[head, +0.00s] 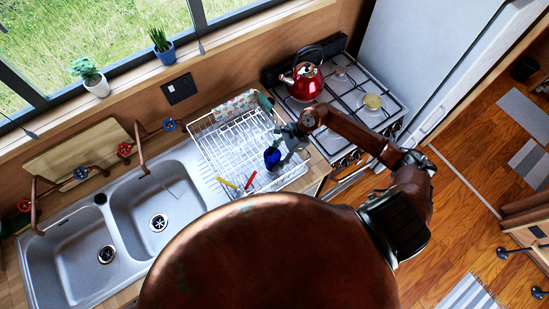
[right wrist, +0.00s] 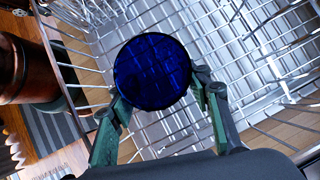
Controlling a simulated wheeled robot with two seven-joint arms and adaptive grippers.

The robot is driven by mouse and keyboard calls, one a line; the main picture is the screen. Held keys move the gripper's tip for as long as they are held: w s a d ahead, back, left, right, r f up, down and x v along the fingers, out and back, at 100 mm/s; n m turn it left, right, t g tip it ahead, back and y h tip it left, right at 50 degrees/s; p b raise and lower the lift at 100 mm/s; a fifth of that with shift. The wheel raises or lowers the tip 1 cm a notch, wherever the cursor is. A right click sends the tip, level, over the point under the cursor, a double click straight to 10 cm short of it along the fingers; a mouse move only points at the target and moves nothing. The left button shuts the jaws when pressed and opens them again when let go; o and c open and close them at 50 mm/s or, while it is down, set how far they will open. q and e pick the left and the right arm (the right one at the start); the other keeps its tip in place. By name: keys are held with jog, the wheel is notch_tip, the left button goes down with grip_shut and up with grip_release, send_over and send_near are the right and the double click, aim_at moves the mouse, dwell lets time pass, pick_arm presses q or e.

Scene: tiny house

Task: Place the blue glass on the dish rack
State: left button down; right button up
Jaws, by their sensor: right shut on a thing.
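The blue glass (head: 272,157) is dark blue and sits over the white wire dish rack (head: 212,150). In the right wrist view the glass (right wrist: 152,71) shows as a round dark blue shape between the fingers, with rack wires (right wrist: 245,88) behind it. My right gripper (head: 281,148) is shut on the glass. Its green fingers also show in the right wrist view (right wrist: 155,98), one on each side of the glass. I cannot tell whether the glass touches the rack floor. My left gripper is not in view.
The rack holds a patterned item (head: 235,104) at the back and yellow-handled (head: 226,183) and red-handled (head: 250,180) utensils at the front. A double sink (head: 128,203) lies left. A red kettle (head: 304,80) stands on the stove (head: 343,88) at right.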

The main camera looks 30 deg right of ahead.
jog(key=o, duration=0.9)
jog(key=shift+s, duration=0.1)
jog(key=o, duration=0.4)
jog(key=shift+s, duration=0.15)
jog(key=shift+c, duration=0.2)
jog(key=shift+o, duration=0.5)
jog(key=shift+r, duration=0.2)
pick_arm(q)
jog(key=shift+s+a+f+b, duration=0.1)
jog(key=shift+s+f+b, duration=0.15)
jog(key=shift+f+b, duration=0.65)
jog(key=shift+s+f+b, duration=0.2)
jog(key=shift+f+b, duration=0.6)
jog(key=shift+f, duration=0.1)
pick_arm(e)
jog(key=v, duration=1.2)
jog(key=shift+a, duration=0.1)
